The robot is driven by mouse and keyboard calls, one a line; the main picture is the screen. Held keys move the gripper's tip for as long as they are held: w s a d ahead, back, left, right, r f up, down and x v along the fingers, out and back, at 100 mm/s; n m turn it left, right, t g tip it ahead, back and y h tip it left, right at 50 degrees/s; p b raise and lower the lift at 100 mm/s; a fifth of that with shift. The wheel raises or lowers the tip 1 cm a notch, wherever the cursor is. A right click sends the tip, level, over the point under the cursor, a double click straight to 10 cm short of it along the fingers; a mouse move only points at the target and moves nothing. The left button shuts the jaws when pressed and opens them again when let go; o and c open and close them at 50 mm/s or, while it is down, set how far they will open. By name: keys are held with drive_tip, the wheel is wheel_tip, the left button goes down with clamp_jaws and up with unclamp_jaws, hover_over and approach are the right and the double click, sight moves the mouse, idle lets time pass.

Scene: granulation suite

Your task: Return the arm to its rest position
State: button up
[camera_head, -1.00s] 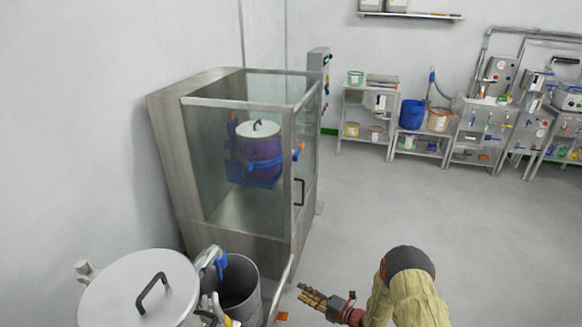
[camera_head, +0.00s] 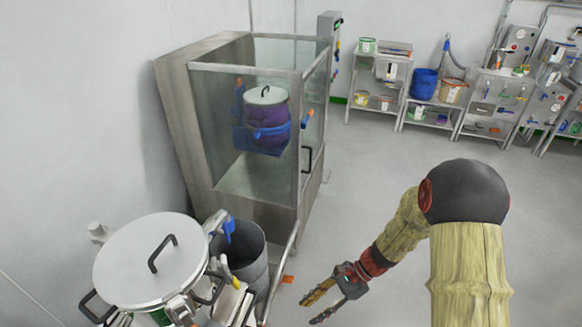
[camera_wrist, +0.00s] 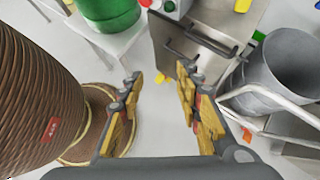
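My gripper (camera_head: 322,303) is at the lower middle of the head view, above the floor and to the right of the trolley parts. Its two yellow-padded fingers are spread apart with nothing between them. In the wrist view my gripper (camera_wrist: 160,88) also shows its fingers apart, with bare floor and a steel cabinet beyond. My arm is bent, with its elbow high at the right of the head view.
A glass-sided steel cabinet (camera_head: 173,90) holds a purple drum (camera_head: 262,108). Shelves with containers (camera_head: 420,120) line the back right. The floor (camera_head: 375,165) between is clear.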

drive_tip(key=s+d+r+n+t+h, duration=0.1)
drive_tip(key=s+d+r+n+h, duration=0.25)
drive_tip(key=r, duration=0.35)
drive_tip(key=s+d+r+n+t+h, duration=0.2)
drive_tip(key=s+d+r+n, duration=0.15)
drive_tip(key=r+n, duration=0.2)
drive_tip(key=s+d+r+n+t+h, duration=0.1)
drive_tip(key=s+d+r+n+h, duration=0.3)
drive_tip(key=r, duration=0.4)
wheel_tip(320, 180, up, 12)
drive_tip(key=s+d+n+t+p, duration=0.1)
drive_tip(key=s+t, duration=0.1)
drive_tip(key=t, duration=0.2)
drive_tip(key=shift+t, duration=0.4)
drive_tip(key=shift+d+y, duration=0.1)
drive_tip(key=shift+y, duration=0.15)
